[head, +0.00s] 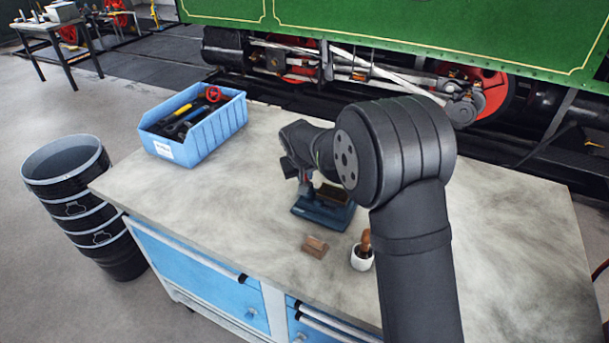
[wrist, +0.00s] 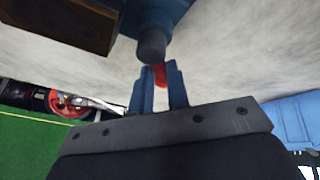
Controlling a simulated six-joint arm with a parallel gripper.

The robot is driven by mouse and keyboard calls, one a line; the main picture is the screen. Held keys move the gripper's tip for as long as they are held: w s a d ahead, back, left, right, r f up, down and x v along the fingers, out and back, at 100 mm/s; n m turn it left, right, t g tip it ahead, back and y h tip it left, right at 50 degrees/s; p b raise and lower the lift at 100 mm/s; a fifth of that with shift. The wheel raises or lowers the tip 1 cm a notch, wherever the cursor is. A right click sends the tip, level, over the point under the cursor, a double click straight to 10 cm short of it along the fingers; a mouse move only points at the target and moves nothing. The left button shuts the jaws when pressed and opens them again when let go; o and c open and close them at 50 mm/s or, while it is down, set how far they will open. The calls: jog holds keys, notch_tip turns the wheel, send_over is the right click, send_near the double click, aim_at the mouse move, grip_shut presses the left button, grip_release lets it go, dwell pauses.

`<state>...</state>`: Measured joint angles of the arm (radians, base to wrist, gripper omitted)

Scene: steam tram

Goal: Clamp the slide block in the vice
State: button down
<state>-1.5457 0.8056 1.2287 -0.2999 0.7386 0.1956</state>
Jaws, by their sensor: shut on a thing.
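The blue vice (head: 322,214) stands on the bench, partly hidden behind my arm. A dark brown block, which looks like the slide block (head: 334,195), sits at the top of the vice; its side also shows in the wrist view (wrist: 62,24). I cannot tell whether both jaws touch it. In the wrist view the vice's blue body (wrist: 155,12) ends in a dark round screw end (wrist: 151,45). My gripper (wrist: 161,72) is shut on a red part, seemingly the vice handle (wrist: 160,78), just beside that screw end. In the head view my gripper (head: 304,184) is at the vice's left end.
A small brown wooden block (head: 315,246) and a white cup (head: 361,258) holding a wooden-handled tool stand in front of the vice. A blue bin (head: 208,136) of tools stands at the bench's back left. The bench between bin and vice is clear.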

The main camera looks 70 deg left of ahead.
jog(key=c, duration=1.4)
grip_release()
jog(key=v, duration=1.7)
jog(key=shift+w+d+r, duration=0.1)
jog(key=shift+r, duration=0.15)
jog(key=x, duration=1.7)
jog(key=shift+f, duration=0.25)
jog(key=shift+r, duration=0.1)
